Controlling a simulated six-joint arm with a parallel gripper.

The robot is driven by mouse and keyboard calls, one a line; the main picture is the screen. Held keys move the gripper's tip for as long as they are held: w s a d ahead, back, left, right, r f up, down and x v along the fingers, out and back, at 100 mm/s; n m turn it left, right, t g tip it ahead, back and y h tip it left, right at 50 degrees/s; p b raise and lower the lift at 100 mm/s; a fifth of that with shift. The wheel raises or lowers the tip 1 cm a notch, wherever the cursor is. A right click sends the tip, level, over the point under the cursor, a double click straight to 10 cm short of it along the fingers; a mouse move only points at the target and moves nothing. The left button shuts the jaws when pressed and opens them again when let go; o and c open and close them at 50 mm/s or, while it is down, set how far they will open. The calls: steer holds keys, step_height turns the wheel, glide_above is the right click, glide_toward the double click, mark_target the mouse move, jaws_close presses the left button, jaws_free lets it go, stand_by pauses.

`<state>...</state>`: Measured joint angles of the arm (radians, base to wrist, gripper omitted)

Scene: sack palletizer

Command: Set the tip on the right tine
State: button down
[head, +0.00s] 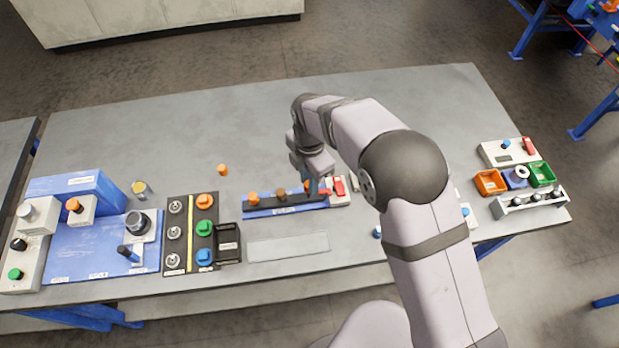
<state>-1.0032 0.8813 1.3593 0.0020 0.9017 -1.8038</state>
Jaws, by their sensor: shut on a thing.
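A dark bar on a blue base (262,211) lies near the middle of the table. An orange tip (253,198) stands at its left end and a brown piece (280,194) at its middle. My gripper (312,186) is low over the bar's right end, shut on an orange tip (307,187) that shows only in part between the fingers. The right tine is hidden by the gripper, and I cannot tell whether the held tip touches it. Another orange tip (222,169) lies loose on the table behind the bar.
A red-topped pale block (339,187) is close to the right of my gripper. A panel with coloured knobs (190,235) and a black tray (228,243) stand left. Orange (489,183) and green bins (541,174) are far right. The table behind the bar is mostly clear.

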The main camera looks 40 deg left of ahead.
steer(key=shift+f, duration=0.25)
stand_by(0.6)
steer(key=c, duration=1.5)
jaws_free()
steer(key=shift+r, duration=0.1)
steer(key=shift+r+p, duration=2.9)
steer(key=shift+r, duration=1.05)
